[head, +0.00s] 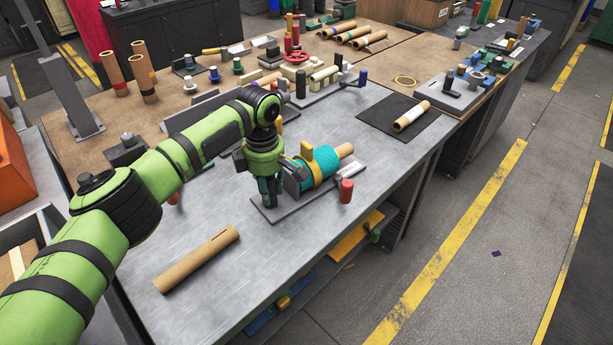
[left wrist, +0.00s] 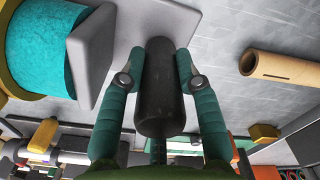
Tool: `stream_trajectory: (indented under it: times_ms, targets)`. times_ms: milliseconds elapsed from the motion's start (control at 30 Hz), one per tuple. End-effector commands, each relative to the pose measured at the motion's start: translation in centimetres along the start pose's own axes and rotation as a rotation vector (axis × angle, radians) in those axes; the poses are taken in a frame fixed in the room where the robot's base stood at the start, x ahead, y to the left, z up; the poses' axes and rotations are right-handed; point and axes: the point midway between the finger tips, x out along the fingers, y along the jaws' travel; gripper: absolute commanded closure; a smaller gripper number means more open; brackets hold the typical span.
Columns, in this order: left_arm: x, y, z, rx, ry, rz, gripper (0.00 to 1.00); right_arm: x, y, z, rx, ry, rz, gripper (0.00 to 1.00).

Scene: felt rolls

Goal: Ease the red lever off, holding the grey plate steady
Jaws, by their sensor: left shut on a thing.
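The grey plate (head: 305,203) lies on the metal bench and carries a teal felt roll (head: 313,172) with a yellow clamp piece (head: 307,153) over it. The red lever (head: 346,190) stands upright at the plate's right end, with nothing gripping it. My left gripper (head: 270,192) points down at the plate's left end. In the left wrist view its fingers (left wrist: 160,68) are shut on a black upright handle (left wrist: 160,95), beside a grey upright wall (left wrist: 90,50) and the teal roll. The handle's foot is hidden. My right gripper is not in view.
A loose cardboard tube (head: 197,259) lies at the front left of the bench. A dark mat (head: 385,112) with another tube (head: 411,116) lies at the right. Fixtures with valves and knobs crowd the back. The bench in front of the plate is clear.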

Motion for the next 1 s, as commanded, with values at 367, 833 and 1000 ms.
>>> stream_trajectory:
  times_ms: [367,833,1000]
  targets:
    - [0.31,-0.15,0.12,0.002,-0.001,-0.005,1.0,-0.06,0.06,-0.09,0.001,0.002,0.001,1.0]
    - [0.14,-0.06,0.05,0.001,-0.001,-0.002,0.1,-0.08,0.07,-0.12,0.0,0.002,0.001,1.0]
    - [0.1,-0.03,0.07,0.001,-0.001,-0.001,0.0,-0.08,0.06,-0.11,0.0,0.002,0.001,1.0]
